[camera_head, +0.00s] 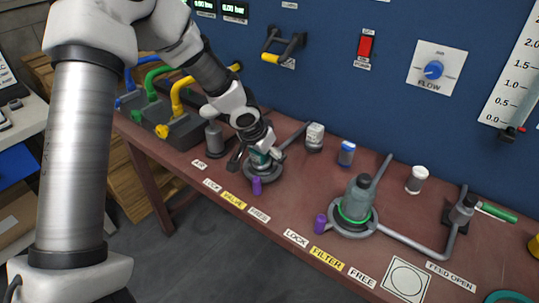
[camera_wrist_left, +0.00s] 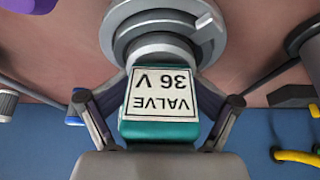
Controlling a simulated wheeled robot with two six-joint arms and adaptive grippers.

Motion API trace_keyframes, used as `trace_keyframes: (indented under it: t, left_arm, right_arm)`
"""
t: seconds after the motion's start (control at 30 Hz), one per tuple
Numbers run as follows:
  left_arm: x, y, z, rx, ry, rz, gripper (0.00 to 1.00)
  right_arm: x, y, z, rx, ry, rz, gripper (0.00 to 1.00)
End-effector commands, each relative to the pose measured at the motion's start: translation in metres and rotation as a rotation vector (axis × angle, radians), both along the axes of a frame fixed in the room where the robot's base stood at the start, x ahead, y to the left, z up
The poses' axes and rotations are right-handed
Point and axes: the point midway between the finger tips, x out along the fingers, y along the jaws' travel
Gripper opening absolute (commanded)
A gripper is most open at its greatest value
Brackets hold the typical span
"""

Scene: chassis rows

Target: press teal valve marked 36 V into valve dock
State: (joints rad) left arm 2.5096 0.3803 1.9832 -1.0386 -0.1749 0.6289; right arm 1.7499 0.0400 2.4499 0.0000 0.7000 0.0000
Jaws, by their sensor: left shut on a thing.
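The teal valve (camera_wrist_left: 158,131) fills the middle of the left wrist view, its white label reading VALVE 36 V upside down. My left gripper (camera_wrist_left: 160,98) is shut on it, one finger on each side. In the head view, a bit of teal (camera_head: 257,158) shows below my left gripper (camera_head: 253,150), over the grey valve dock (camera_head: 265,176). The wrist view shows the dock's grey ring (camera_wrist_left: 150,18) at the valve's far end, in line with it. I cannot tell how deep the valve sits. A purple lever (camera_head: 257,185) stands at the dock's front. My right gripper is not in view.
The filter dock (camera_head: 352,222), with a green-ringed grey filter and purple lever, stands to the right. White (camera_head: 314,137) and blue (camera_head: 346,153) capped parts stand behind. Yellow, green and blue hoses (camera_head: 180,92) are at left. A blue panel backs the bench.

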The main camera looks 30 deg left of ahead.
Motion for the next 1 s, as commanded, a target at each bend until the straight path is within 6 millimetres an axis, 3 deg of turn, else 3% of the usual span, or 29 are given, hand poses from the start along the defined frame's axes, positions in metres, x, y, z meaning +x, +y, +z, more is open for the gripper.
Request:
trace_keyframes:
  t: [0.03, 0.8, 0.83, 0.9, 1.0]
  left_arm:
    - [-0.0101, 0.0014, -0.0147, 0.006, 0.039, 0.001, 0.12]
    - [-0.0103, 0.0023, -0.019, 0.005, 0.04, 0.003, 0.12]
    - [-0.0103, 0.0023, -0.019, 0.005, 0.04, 0.003, 0.82]
    - [-0.0103, 0.0025, -0.019, 0.005, 0.04, 0.003, 1.0]
    - [-0.0101, 0.0024, -0.0188, 0.006, 0.04, 0.004, 1.0]
  right_arm:
    - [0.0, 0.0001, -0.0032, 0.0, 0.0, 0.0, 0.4]
    - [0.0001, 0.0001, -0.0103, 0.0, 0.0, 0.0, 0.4]
    - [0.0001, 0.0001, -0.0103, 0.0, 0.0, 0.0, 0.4]
    - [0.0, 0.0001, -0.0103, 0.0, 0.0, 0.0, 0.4]
    - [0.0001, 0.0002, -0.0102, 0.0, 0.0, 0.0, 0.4]
